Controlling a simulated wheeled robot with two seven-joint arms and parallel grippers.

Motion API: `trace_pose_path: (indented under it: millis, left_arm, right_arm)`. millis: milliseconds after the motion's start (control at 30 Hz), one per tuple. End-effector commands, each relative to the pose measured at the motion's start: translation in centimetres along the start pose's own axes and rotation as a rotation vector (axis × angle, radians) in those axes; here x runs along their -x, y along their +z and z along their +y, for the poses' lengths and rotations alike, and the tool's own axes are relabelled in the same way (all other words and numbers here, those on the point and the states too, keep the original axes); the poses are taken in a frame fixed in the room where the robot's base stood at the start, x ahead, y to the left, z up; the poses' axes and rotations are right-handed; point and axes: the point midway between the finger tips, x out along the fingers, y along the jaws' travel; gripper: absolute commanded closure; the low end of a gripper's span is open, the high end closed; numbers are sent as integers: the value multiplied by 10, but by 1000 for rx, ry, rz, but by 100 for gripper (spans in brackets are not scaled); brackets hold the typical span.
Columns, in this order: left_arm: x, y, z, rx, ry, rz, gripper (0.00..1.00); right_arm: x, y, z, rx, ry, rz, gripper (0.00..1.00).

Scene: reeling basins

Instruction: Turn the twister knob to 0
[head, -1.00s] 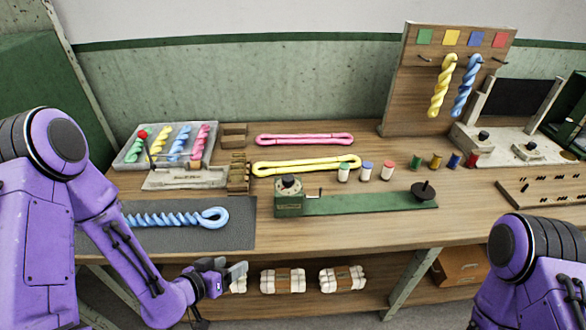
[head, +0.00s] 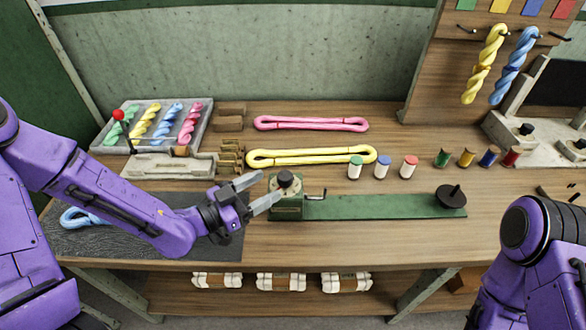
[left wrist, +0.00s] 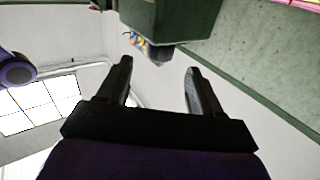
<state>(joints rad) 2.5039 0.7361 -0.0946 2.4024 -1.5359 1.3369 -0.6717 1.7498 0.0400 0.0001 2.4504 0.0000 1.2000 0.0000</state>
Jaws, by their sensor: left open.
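The twister is a green box (head: 287,207) with a dark round knob (head: 285,179) on top and a small crank at its right side. A long green base runs right from it to a black disc with a peg (head: 451,197). My left gripper (head: 270,186) is open, its fingers pointing right at the knob's left side; I cannot tell whether they touch it. The knob's markings are too small to read. My right gripper is out of view.
Yellow (head: 312,157) and pink (head: 311,123) skeins lie behind the twister, near several small spools (head: 381,166). A grey tray (head: 103,140) of twisted skeins stands back left. A blue twist (head: 80,217) on the dark mat (head: 222,244) is partly hidden by my left arm.

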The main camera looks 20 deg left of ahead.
Motion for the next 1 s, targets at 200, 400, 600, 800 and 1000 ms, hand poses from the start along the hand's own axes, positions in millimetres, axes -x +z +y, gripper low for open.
trace_pose_path:
  millis: [200,400,600,800,1000]
  left_arm:
    - [-50,-1,0,1,2,-4,35]
    - [-79,-1,0,1,0,-3,35]
    - [-84,0,0,3,0,-2,35]
    - [-84,0,0,3,0,-2,61]
    - [-84,0,0,3,-1,-2,86]
  right_arm:
    - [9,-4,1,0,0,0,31]
    - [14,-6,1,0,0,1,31]
    - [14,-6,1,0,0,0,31]
    - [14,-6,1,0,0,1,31]
    - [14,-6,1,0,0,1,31]
